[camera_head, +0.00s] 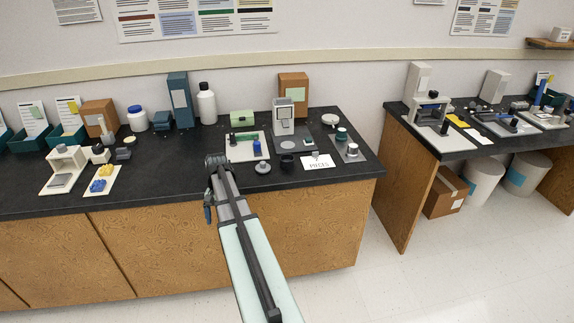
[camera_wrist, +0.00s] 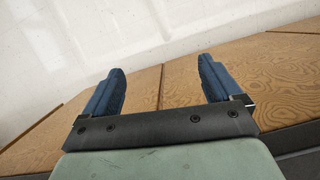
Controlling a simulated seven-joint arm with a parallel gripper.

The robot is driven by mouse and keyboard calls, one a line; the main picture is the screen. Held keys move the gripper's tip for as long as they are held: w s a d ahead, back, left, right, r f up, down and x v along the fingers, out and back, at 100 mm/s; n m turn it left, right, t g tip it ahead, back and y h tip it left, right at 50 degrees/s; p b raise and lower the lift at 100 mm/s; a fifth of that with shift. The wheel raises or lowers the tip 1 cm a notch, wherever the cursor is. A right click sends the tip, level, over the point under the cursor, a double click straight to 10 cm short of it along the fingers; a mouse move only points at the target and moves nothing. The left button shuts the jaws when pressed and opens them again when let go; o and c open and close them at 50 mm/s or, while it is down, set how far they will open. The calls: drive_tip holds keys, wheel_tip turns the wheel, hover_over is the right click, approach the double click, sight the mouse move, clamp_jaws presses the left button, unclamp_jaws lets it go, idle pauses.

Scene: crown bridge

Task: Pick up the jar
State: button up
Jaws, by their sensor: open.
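A white jar with a blue lid (camera_head: 137,119) stands upright toward the back of the left black counter, left of the teal box. Smaller jar-like containers, one with a teal lid (camera_head: 341,134), stand on a grey tray at the counter's right; I cannot tell which jar is meant. My gripper (camera_head: 208,213) hangs at the counter's front edge, right of and nearer than the blue-lidded jar, well apart from it. In the wrist view my gripper (camera_wrist: 161,70) has its two blue fingers spread with nothing between them. No jar shows in the wrist view.
A tall white bottle (camera_head: 207,104) and teal box (camera_head: 178,100) stand at the back.

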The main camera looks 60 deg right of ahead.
drive_tip(key=d+r+m, duration=0.2)
drive_tip(key=d+r, duration=0.7)
drive_tip(key=r, duration=0.1)
wheel_tip(320, 180, up, 11)
drive_tip(key=m+t+h, duration=0.2)
drive_tip(key=m, duration=0.5)
hover_over(287, 159)
drive_tip(key=s+a, duration=0.2)
drive_tip(key=f, duration=0.7)
drive_tip(key=shift+w+f, duration=0.35)
drive_tip(key=shift+f, duration=3.05)
drive_tip(key=c, duration=1.3)
drive_tip(key=shift+r, duration=0.15)
drive_tip(key=shift+c, duration=0.2)
